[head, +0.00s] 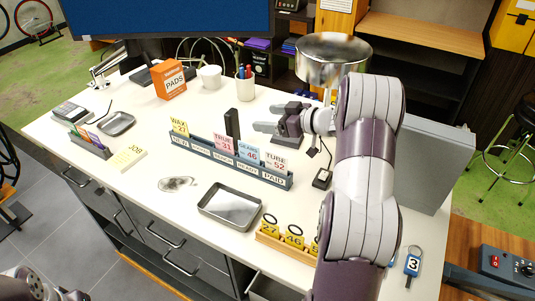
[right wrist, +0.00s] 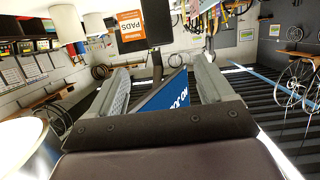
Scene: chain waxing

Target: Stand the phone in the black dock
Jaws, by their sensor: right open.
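A narrow black slab (head: 232,123) stands upright behind the label rack. It looks like the phone, seen edge-on. A black upright shape (right wrist: 157,22) ahead of the fingers in the right wrist view seems to be the same slab. A dark, low, slanted stand (head: 288,139) sits just below my right gripper and is partly covered by it; it may be the black dock, but I cannot be sure. My right gripper (head: 268,117) is open and empty above the table, its fingers pointing left towards the slab without touching it. My left gripper is out of view; only part of that arm shows at bottom left.
A grey label rack (head: 225,158) crosses the table's middle. A metal tray (head: 230,206), yellow number tags (head: 294,236) and a small black corded device (head: 322,179) are nearer. A steel bowl (head: 333,58), a pen cup (head: 245,86) and an orange PADS box (head: 169,80) stand behind. A grey panel (head: 430,165) stands right.

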